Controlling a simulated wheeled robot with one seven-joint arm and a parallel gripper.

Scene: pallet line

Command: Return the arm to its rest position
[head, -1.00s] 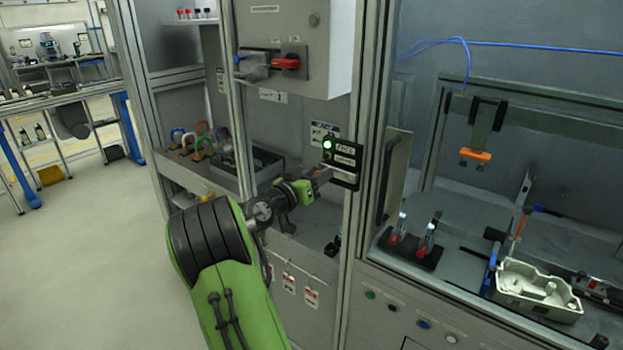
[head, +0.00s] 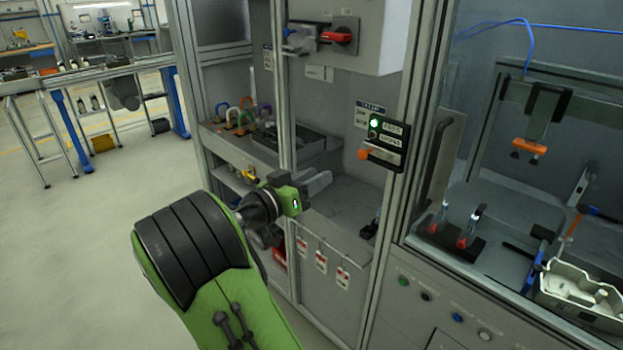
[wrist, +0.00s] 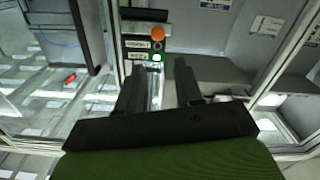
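My arm reaches from the bottom of the head view towards the cabinet, with a green and black wrist. My gripper (head: 318,183) is in front of the cabinet, to the left of and below a small black switch box (head: 384,143), and apart from it. In the wrist view my gripper (wrist: 160,82) has its two dark fingers apart, with nothing held between them. The switch box shows beyond the fingers in the wrist view (wrist: 137,48). It has a lit green lamp (head: 374,124) and an orange knob (head: 364,154).
An upright cabinet post (head: 411,150) stands right of the gripper. Red-and-white tags (head: 321,262) hang from the shelf edge below. Coloured padlocks (head: 240,115) stand on a shelf behind. A red-handled switch (head: 337,37) is above. Open floor (head: 90,240) lies to the left.

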